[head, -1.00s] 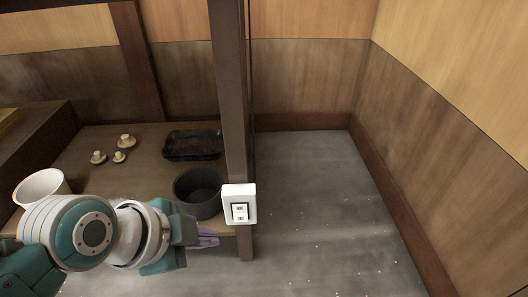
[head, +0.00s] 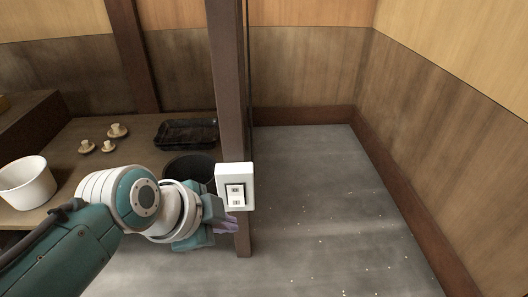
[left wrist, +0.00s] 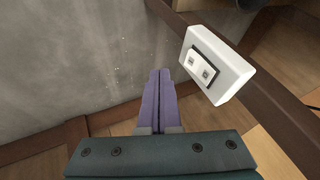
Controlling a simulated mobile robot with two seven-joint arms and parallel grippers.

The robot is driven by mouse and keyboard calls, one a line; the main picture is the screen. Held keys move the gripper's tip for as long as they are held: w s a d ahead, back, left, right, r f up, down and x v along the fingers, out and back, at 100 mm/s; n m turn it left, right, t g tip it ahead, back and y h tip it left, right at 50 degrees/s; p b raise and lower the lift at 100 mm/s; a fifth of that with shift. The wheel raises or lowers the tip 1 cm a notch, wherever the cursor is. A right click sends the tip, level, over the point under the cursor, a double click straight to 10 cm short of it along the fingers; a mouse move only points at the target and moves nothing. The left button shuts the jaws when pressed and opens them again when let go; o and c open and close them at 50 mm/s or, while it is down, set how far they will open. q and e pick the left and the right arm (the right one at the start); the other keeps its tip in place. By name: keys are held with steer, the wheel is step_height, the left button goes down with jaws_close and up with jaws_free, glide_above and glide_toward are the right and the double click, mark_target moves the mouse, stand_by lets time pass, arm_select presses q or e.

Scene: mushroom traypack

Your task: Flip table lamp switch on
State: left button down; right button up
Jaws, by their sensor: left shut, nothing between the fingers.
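The white switch box (head: 221,178) is fixed to the dark wooden post (head: 227,80), with a rocker switch (head: 236,195) in a dark frame on its face. In the left wrist view the switch box (left wrist: 232,75) is at the upper right, with its rocker (left wrist: 201,68) facing the gripper side. My left gripper (head: 232,225) is just below and left of the box in the head view. Its purple fingers (left wrist: 158,85) are together and empty, apart from the switch in the wrist view. No lamp shows. My right gripper is in neither view.
A wooden table left of the post holds a white pot (head: 27,185), a black pot (head: 180,166), a black tray (head: 186,134) and three mushrooms (head: 118,131). Grey floor (head: 320,200) right of the post is open, bounded by wood-panelled walls (head: 460,130).

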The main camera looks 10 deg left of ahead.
mark_target(236, 196)
arm_select(q)
steer(key=w+b, duration=0.2)
steer(key=w+a+f+b, duration=0.1)
steer(key=w, duration=0.1)
steer(key=shift+w, duration=0.1)
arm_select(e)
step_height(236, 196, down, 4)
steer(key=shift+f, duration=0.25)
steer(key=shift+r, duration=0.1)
arm_select(q)
steer(key=shift+w+f, duration=0.15)
steer(key=shift+w, duration=0.15)
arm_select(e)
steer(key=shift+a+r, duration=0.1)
arm_select(q)
steer(key=shift+p, duration=0.3)
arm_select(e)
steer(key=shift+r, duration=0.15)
